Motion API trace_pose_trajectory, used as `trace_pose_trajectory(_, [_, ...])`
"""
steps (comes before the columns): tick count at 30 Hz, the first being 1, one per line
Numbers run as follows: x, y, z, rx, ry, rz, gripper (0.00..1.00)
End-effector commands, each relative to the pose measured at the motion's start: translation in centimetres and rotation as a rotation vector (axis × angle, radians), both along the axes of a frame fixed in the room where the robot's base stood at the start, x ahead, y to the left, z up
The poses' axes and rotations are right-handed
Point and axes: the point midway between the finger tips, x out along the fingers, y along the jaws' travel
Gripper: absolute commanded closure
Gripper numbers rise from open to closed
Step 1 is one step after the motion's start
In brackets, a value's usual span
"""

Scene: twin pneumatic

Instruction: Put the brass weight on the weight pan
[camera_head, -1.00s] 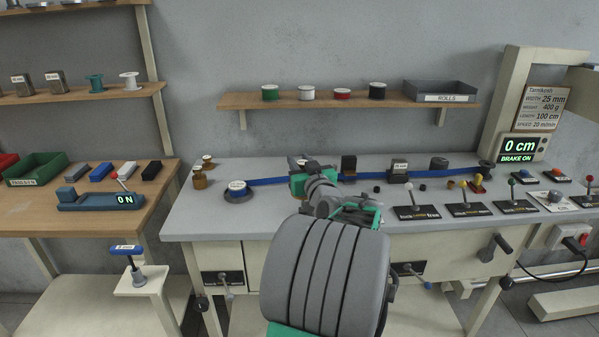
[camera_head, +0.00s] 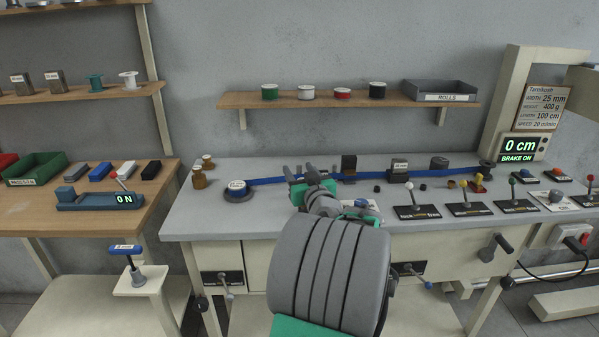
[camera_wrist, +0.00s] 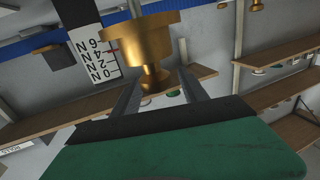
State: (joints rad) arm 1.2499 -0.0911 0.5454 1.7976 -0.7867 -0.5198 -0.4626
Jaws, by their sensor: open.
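My gripper (camera_head: 298,175) reaches over the middle of the bench and points toward the wall, its jaws open. The wrist view is upside down. In it a brass weight (camera_wrist: 152,30) shows large at the ends of the two fingers, its narrow knob in line with the gap between them. I cannot tell whether the fingers touch it. My gripper hides this weight in the head view. Other brass pieces (camera_head: 199,178) stand at the bench's left end. I cannot pick out the weight pan for certain.
A blue band (camera_head: 265,181) runs along the bench from a reel (camera_head: 238,192) past dark blocks (camera_head: 348,163). Levers (camera_head: 412,205) line the front right. A shelf (camera_head: 345,101) with spools hangs behind. Bare bench top shows at the front left.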

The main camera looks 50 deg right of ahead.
Motion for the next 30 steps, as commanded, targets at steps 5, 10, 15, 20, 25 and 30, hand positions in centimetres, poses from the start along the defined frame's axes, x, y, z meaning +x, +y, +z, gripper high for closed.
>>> trace_pose_trajectory(5, [-0.9, 0.4, 0.2, -0.001, 0.001, -0.004, 0.49])
trace_pose_trajectory(10, [-4.4, 2.7, 0.1, -0.002, -0.001, -0.007, 0.49])
trace_pose_trajectory(15, [-8.0, 5.1, 0.1, -0.001, 0.000, -0.006, 0.49])
trace_pose_trajectory(20, [-9.8, 6.4, 0.2, -0.001, -0.001, -0.003, 0.49])
trace_pose_trajectory(25, [-9.4, 7.2, -0.1, 0.008, 0.012, 0.016, 0.49])
trace_pose_trajectory(30, [-2.8, 13.7, -3.9, 0.103, 0.176, 0.198, 0.49])
